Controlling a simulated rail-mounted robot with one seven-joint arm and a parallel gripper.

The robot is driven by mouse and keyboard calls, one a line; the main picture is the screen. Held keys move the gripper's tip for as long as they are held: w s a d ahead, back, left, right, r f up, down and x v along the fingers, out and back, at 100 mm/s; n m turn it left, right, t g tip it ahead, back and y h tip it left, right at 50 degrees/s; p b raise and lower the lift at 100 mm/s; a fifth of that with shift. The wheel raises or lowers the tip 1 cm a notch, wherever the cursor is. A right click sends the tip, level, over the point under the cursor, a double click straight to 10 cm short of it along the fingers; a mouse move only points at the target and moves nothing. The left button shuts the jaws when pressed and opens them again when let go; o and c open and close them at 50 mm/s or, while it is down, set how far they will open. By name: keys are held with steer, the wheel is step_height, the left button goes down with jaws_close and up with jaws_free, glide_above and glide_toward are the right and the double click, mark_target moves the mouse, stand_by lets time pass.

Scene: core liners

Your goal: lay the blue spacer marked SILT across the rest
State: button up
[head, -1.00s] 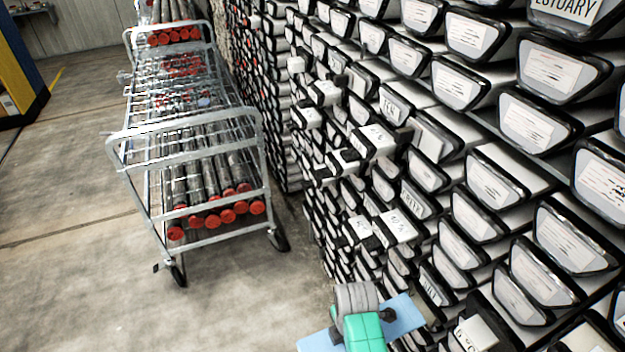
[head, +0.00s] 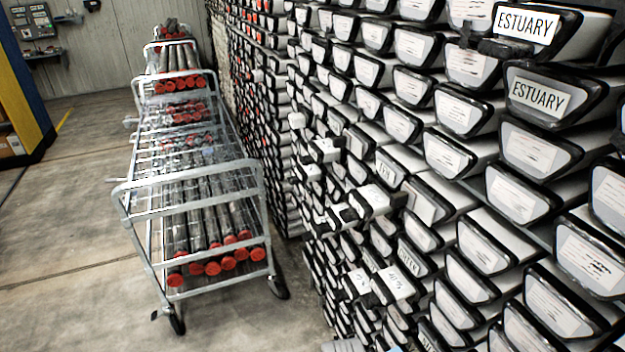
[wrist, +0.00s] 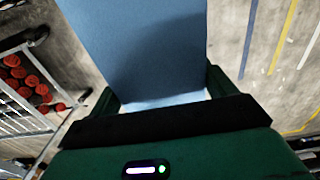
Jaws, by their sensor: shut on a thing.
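The blue spacer (wrist: 135,45) fills the upper middle of the wrist view as a flat, plain blue panel. My gripper (wrist: 160,92) is shut on it, with a green finger at each side edge. The near end of the spacer lies close to the dark palm, and its far end runs out of the picture. No SILT marking shows on the face I see. In the head view the gripper is out of the picture, with only a grey part of my arm at the bottom edge. I cannot make out the rest in either view.
A tall rack of white core liners with black-rimmed ends (head: 535,148) fills the right side; some ends jut out, and two are labelled ESTUARY. A metal cart (head: 190,180) with red-capped tubes stands at the left. The concrete floor (head: 75,270) is clear in front of it.

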step_height(320, 180, up, 16)
steer(key=p, duration=1.4)
steer(key=shift+f, duration=0.2)
